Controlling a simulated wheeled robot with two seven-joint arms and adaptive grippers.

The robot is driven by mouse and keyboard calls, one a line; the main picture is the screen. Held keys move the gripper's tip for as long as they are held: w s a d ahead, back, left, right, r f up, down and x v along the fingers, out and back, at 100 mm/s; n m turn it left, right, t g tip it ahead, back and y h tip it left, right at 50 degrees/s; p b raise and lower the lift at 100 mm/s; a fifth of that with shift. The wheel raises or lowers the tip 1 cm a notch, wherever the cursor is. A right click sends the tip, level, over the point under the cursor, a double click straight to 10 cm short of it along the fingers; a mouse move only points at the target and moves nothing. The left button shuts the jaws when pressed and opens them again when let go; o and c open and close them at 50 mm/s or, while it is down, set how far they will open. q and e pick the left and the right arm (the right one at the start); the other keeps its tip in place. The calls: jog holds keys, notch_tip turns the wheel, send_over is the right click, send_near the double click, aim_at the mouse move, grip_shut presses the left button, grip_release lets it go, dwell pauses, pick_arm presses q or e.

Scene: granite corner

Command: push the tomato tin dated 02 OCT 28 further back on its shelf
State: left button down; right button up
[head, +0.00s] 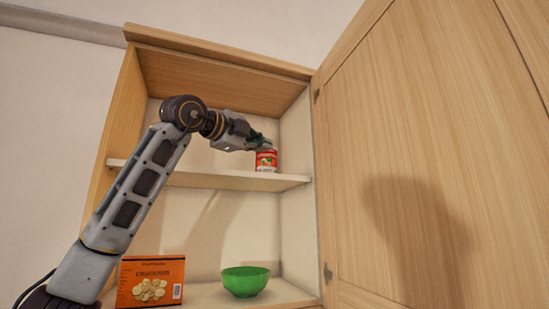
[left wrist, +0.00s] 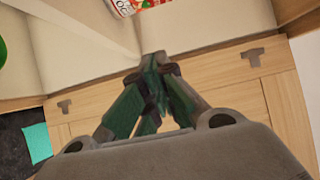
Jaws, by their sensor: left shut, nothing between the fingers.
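A red tomato tin (head: 266,161) stands upright on the upper shelf (head: 230,181) of the open cupboard, at its right end. Part of the tin (left wrist: 128,6) shows at the top edge of the left wrist view; its lettering is cut off and I cannot read a full date. My left gripper (head: 264,145) is in front of the tin's top in the head view; I cannot tell if they touch. Its green fingers are shut and empty, and in the left wrist view the fingertips (left wrist: 155,62) show apart from the tin. My right gripper is out of view.
On the lower shelf stand an orange cracker box (head: 151,282) and a green bowl (head: 245,281). The cupboard door (head: 430,130) is open on the right. The upper shelf is clear left of the tin. A teal patch (left wrist: 38,143) lies at lower left.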

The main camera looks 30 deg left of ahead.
aim_at(274, 156)
pick_arm(q)
jog(key=shift+w+a, duration=0.1)
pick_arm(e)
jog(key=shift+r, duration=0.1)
pick_arm(q)
jog(key=shift+w+a+p, duration=0.2)
jog(key=shift+w+p, duration=0.6)
jog(key=shift+w, duration=1.05)
jog(key=shift+w+a+p, duration=0.15)
jog(key=shift+w+p, duration=0.65)
jog(key=shift+w, duration=1)
jog(key=shift+w+a+p, duration=0.2)
jog(key=shift+w+p, duration=0.6)
jog(key=shift+w, duration=1.05)
jog(key=shift+w+a, duration=0.15)
jog(key=shift+a, duration=0.05)
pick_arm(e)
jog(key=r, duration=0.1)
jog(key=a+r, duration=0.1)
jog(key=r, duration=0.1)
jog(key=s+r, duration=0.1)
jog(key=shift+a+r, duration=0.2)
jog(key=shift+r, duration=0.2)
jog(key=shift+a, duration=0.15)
